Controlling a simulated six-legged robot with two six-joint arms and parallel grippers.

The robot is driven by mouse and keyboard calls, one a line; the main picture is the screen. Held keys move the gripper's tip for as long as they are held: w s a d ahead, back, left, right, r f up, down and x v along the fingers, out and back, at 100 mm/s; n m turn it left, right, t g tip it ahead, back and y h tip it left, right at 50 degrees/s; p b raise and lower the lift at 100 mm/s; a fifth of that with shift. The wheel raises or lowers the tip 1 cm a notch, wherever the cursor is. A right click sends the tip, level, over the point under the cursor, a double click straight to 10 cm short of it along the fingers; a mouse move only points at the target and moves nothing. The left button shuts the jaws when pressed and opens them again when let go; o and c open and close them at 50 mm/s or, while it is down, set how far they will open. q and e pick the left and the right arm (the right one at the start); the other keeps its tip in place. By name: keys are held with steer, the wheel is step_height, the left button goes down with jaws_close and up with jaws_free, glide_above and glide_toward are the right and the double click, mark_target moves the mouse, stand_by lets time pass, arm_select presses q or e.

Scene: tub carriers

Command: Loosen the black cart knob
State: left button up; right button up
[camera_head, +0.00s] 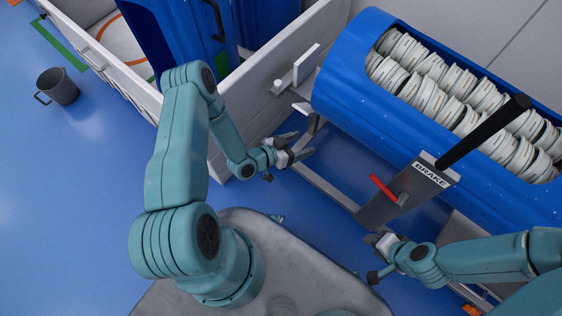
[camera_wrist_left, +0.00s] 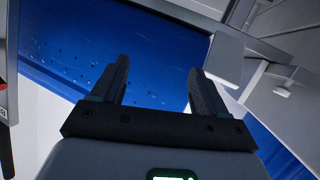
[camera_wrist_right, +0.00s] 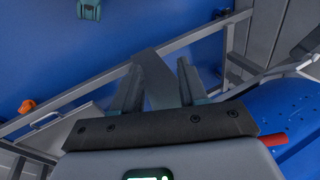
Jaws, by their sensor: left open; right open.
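The cart is a blue tub (camera_head: 345,95) on a grey frame, filled with stacked white round pieces. A brake lever with a long black grip (camera_head: 485,132) rises from a grey plate marked BRAKE (camera_head: 431,174). I cannot make out a separate black knob. My left gripper (camera_head: 304,143) is open and empty beside the near left end of the cart frame; its fingers (camera_wrist_left: 158,68) face the blue tub wall (camera_wrist_left: 70,60). My right gripper (camera_head: 377,237) is open just below the foot of the grey brake plate; in the right wrist view a grey plate (camera_wrist_right: 162,90) shows between its fingers.
A red handle (camera_head: 383,187) sticks out from the brake plate.

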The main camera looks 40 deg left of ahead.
arm_select(q)
steer(key=s+a+f+n+t+y+b, duration=0.15)
steer(key=s+a+f+b, duration=0.3)
steer(key=f+b, duration=0.65)
steer(key=s+a+f+n+t+y+b, duration=0.1)
steer(key=s+a+f+t+b, duration=0.15)
steer(key=s+f+b, duration=0.75)
steer(key=w+a+f+n+t+y+b, duration=0.15)
steer(key=a+f+b, duration=0.35)
steer(key=f, duration=1.2)
steer(key=w+d+b, duration=0.2)
steer(key=w+b, duration=0.1)
steer(key=w, duration=1.2)
steer(key=shift+w+d+y, duration=0.15)
steer(key=shift+d+y, duration=0.1)
steer(key=shift+y, duration=0.15)
arm_select(e)
steer(key=w+d+f+t, duration=0.1)
steer(key=w+f, duration=0.2)
steer(key=f, duration=2.9)
steer(key=shift+f, duration=0.2)
arm_select(q)
steer(key=shift+g, duration=0.25)
arm_select(e)
steer(key=shift+w+d, duration=0.1)
arm_select(q)
steer(key=c, duration=1.1)
